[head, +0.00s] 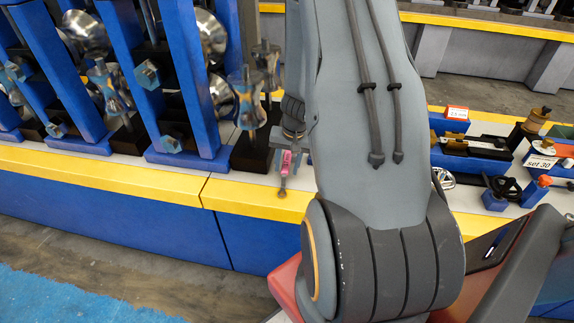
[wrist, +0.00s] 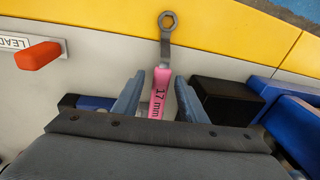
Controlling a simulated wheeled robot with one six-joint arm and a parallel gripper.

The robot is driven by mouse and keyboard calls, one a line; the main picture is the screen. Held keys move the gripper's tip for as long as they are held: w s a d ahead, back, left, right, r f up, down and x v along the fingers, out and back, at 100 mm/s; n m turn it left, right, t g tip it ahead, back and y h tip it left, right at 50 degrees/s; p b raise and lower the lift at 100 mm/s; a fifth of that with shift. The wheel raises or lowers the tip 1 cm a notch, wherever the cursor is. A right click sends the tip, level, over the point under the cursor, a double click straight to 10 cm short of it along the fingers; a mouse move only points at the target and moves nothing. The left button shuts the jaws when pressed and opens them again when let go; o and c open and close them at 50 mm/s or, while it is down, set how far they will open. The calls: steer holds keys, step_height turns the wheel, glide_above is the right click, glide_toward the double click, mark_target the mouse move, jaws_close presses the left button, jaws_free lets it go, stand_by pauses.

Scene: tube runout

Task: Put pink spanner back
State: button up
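The pink spanner (wrist: 157,92) has a pink handle marked 17 mm and a grey ring end (wrist: 167,22). In the wrist view it points away from me, with the ring end over the yellow edge strip. My gripper (wrist: 160,78) has one finger on each side of the pink handle, with a narrow gap on both sides. In the head view the pink spanner (head: 285,170) shows just below my gripper (head: 291,148), its ring end over the yellow edge. The near end of the handle is hidden by my gripper. I cannot tell how far the fingers are above the bench.
Blue racks (head: 200,80) with metal parts stand left of my gripper. A black block (wrist: 228,100) and blue blocks (wrist: 295,125) are close on the right in the wrist view. A red-orange piece (wrist: 38,55) sits on the left. Trays with labels (head: 541,162) stand at the right.

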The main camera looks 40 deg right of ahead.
step_height(320, 180, up, 8)
steer(key=s, duration=0.1)
steer(key=shift+s+f, duration=0.15)
steer(key=shift+s, duration=0.1)
